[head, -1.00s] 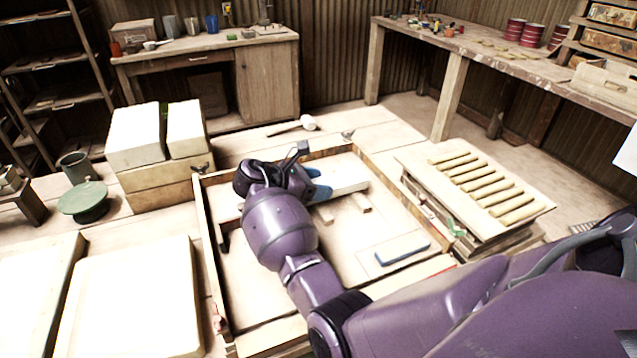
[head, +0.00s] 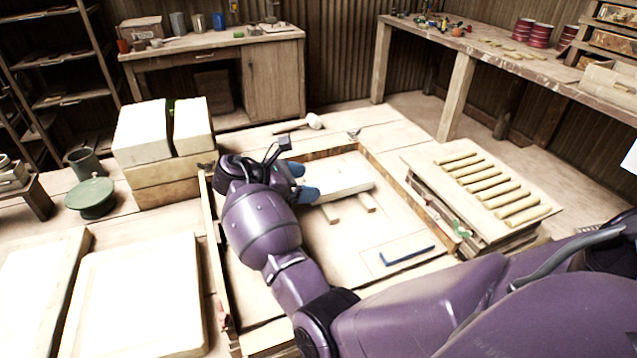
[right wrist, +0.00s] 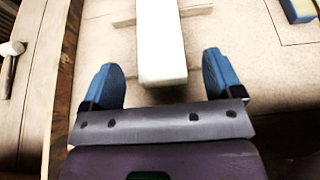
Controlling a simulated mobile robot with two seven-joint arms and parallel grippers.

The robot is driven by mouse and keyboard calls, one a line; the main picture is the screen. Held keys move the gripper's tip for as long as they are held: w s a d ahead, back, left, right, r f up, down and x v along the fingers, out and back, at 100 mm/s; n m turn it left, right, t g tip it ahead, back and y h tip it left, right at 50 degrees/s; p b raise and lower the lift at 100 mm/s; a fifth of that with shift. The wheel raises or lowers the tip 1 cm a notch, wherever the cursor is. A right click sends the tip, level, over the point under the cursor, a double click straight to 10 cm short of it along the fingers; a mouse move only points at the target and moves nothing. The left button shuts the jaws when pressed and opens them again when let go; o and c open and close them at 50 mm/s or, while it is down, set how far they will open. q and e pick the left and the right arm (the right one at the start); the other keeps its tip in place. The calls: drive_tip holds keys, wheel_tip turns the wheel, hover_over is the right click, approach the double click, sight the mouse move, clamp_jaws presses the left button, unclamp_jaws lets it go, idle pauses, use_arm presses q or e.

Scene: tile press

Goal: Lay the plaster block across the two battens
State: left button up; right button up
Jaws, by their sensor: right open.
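The white plaster block (head: 345,181) is a long bar lying flat inside the shallow wooden frame. The two battens (head: 330,213) (head: 367,202) stick out from under its near side, and the block lies across them. In the right wrist view the block (right wrist: 160,45) points toward my gripper, with a batten (right wrist: 196,9) crossing beneath it. My right gripper (head: 305,183) has blue fingers, open and empty. It is at the block's left end. In the right wrist view, a gap shows between each finger and the block (right wrist: 162,68). My left gripper is not in view.
A blue-edged float (head: 407,254) lies in the frame at the front right. The frame's rim (head: 400,197) surrounds the work area. A board with several plaster strips (head: 490,185) stands to the right. Large white blocks (head: 143,130) stand behind left. A mallet (head: 314,121) lies beyond the frame.

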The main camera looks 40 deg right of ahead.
drive_tip(key=shift+v, duration=1.05)
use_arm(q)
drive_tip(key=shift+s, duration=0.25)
use_arm(e)
drive_tip(key=shift+r, duration=0.2)
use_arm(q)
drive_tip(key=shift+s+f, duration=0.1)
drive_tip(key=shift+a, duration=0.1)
